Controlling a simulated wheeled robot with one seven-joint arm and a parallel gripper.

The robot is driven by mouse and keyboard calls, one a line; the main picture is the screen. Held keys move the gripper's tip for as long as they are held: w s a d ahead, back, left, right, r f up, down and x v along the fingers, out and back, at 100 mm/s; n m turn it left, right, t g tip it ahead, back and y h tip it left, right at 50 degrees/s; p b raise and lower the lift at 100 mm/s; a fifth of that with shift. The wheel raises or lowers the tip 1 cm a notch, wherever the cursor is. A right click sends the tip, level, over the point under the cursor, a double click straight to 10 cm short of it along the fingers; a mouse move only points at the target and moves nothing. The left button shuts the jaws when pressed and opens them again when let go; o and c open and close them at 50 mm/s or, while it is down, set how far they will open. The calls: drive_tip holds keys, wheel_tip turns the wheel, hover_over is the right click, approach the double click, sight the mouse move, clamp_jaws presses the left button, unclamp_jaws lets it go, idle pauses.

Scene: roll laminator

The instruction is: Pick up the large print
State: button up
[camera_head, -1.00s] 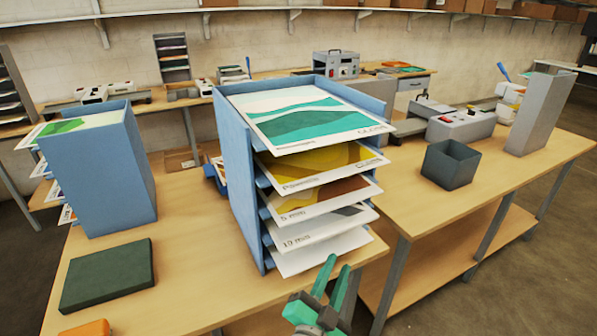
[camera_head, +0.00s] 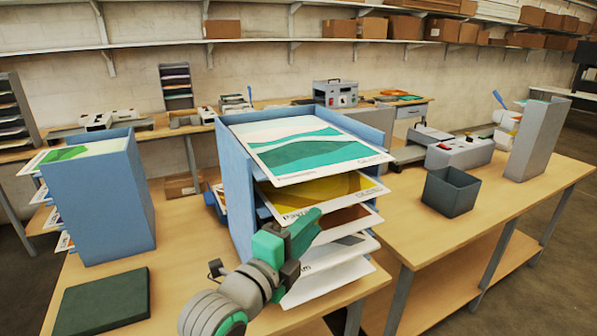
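A blue rack (camera_head: 236,190) stands on the wooden table with several prints on its levels, their front ends sticking out. The top print (camera_head: 312,147), white with teal waves, lies flat and looks the largest. Below it are a yellow print (camera_head: 330,190), a brown-orange print (camera_head: 345,219) and a grey-patterned one (camera_head: 355,243). I cannot read which is called the large print. My gripper (camera_head: 312,226) is in front of the lower shelves, its fingers pointing up and right. It hides parts of the lower prints. Its finger gap and any contact with a print cannot be made out.
At right are an open dark bin (camera_head: 451,192), a grey laminator (camera_head: 460,153) and a tall grey holder (camera_head: 537,140). Bare tabletop lies around the bin.

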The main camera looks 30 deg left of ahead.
sight(331, 205)
drive_tip(key=w, duration=0.9)
drive_tip(key=shift+w+d+f, duration=0.1)
drive_tip(key=shift+d+f, duration=0.15)
drive_tip(key=shift+d, duration=0.15)
drive_tip(key=shift+w+d, duration=0.25)
drive_tip(key=shift+w, duration=0.15)
drive_tip(key=shift+a, duration=0.2)
drive_tip(key=shift+s+a, duration=0.1)
drive_tip(key=shift+s, duration=0.1)
clamp_jaws()
drive_tip(key=shift+w+d, duration=0.15)
drive_tip(key=shift+d, duration=0.1)
drive_tip(key=shift+a, duration=0.1)
